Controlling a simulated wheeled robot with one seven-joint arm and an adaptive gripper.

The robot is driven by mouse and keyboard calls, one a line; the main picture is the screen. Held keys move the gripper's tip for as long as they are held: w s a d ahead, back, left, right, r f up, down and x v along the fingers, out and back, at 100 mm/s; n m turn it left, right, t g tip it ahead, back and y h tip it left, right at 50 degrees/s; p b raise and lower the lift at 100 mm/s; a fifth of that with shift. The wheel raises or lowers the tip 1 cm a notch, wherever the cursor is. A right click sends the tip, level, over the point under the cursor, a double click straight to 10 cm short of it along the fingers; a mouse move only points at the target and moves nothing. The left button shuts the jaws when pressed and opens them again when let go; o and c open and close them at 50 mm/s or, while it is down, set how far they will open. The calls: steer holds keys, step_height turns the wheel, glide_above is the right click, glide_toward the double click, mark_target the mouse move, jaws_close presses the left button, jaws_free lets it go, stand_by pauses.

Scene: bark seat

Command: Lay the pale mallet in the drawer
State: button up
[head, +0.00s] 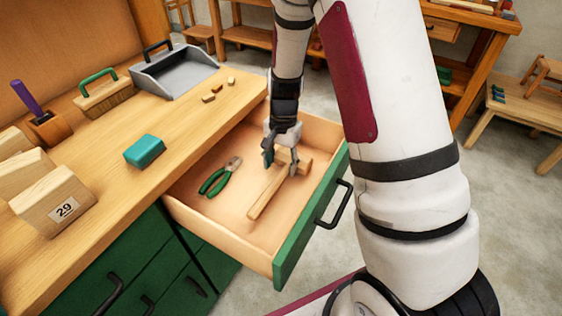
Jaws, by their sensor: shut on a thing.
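The pale wooden mallet (269,191) is inside the open drawer (235,222), with its handle pointing toward the drawer's front left. Its head is at the far end, partly hidden by my gripper (280,163). My gripper points down into the drawer and is shut on the mallet near its head. The mallet looks low, at or close to the drawer floor; I cannot tell whether it touches. Green-handled pliers (219,178) lie in the drawer to the left of the mallet.
The drawer's green front (312,215) has a dark handle (335,204). On the bench top (130,195) are a teal block (144,151), a dustpan (176,72), a brush (104,94), small wood pieces and a block marked 29 (55,201). Some drawer floor near the front left is bare.

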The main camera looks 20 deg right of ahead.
steer(key=shift+f, duration=0.25)
stand_by(0.7)
steer(key=o, duration=1.9)
steer(key=shift+r, duration=0.1)
steer(key=shift+r+p, duration=2.5)
steer(key=shift+r, duration=0.95)
